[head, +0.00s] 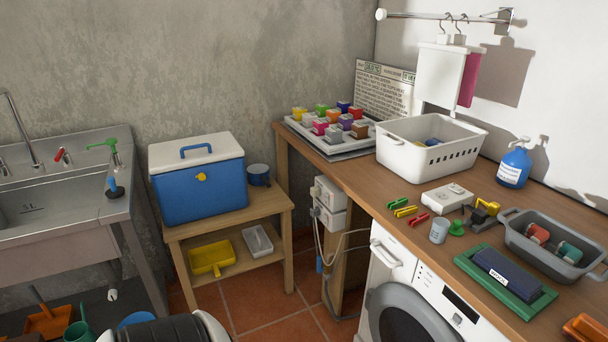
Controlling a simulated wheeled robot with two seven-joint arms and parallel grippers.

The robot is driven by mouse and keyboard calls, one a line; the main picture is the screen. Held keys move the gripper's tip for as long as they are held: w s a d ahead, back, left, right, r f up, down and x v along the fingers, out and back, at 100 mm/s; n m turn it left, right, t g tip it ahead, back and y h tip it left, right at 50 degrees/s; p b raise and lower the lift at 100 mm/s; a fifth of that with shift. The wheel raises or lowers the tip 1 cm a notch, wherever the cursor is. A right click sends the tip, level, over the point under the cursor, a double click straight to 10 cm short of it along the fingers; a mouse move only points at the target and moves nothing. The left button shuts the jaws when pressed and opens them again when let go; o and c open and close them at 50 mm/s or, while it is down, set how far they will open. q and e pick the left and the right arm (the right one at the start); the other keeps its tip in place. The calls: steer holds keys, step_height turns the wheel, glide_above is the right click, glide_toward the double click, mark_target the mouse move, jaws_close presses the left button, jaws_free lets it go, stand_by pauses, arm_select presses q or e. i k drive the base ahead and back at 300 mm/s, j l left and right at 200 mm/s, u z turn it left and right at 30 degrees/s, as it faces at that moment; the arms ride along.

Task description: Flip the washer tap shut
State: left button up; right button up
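Which tap is the washer tap is not clear to me. On the steel sink (70,213) at the left, a green lever handle (102,144) sits at the back right corner, pointing left. A small tap with a red handle (62,155) stands left of it. The white washing machine (400,275) stands under the wooden counter at the right. Neither of my grippers shows in the head view.
A blue cooler (200,186) stands on a wooden side table (228,219) between sink and counter. White boxes with hoses (328,193) hang by the counter leg. The counter (372,190) carries a white basket (430,147), a grey tub (552,245) and small items. Tiled floor shows below.

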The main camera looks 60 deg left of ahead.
mark_target(319, 269)
steer(key=u, duration=1.7)
steer(key=i+u, duration=0.2)
steer(key=i, duration=0.55)
steer(key=i+l+u, duration=0.2)
steer(key=i, duration=0.6)
